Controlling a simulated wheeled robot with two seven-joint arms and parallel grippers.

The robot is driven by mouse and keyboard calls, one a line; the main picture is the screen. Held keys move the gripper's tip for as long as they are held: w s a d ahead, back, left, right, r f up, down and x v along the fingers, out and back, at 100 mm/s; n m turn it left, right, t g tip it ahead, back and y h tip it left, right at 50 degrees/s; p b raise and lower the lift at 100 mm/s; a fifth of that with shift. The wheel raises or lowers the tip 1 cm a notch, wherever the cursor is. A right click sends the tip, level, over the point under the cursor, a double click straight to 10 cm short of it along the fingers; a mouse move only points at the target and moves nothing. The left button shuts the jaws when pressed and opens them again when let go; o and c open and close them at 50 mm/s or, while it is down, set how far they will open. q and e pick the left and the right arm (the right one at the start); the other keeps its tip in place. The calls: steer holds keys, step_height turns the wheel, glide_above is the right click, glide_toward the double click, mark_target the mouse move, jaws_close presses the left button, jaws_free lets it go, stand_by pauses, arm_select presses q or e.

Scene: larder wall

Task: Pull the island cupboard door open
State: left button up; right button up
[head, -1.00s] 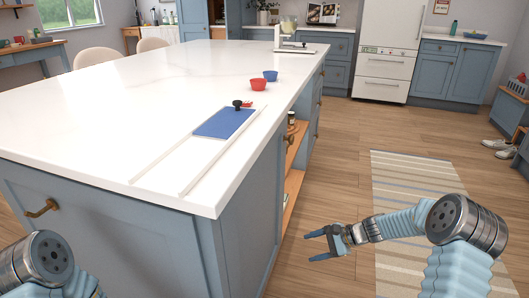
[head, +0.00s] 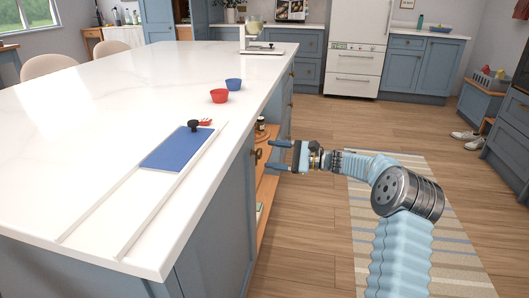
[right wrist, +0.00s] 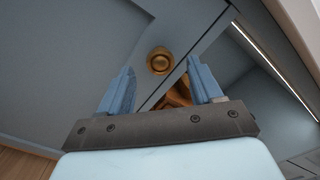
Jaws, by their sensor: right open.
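The blue-grey cupboard door (head: 236,215) is on the island's right side, seen at a steep angle, and looks shut. Its round brass knob (head: 257,153) sits near the upper edge. In the right wrist view the knob (right wrist: 159,61) shows on the flat door panel (right wrist: 90,60), close to a seam. My right gripper (head: 271,155) is open and empty, with its fingers pointing at the knob. In the right wrist view my right gripper's fingertips (right wrist: 160,66) appear on either side of the knob; I cannot tell whether they touch it. My left gripper is not in view.
An open wooden shelf bay (head: 266,190) with small items lies beside the door. The white island top (head: 120,110) holds a blue board (head: 175,149), a red bowl (head: 219,96) and a blue bowl (head: 233,85).

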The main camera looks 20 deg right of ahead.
mark_target(262, 153)
steer(key=shift+x, duration=1.7)
steer(key=shift+c, duration=0.3)
jaws_close()
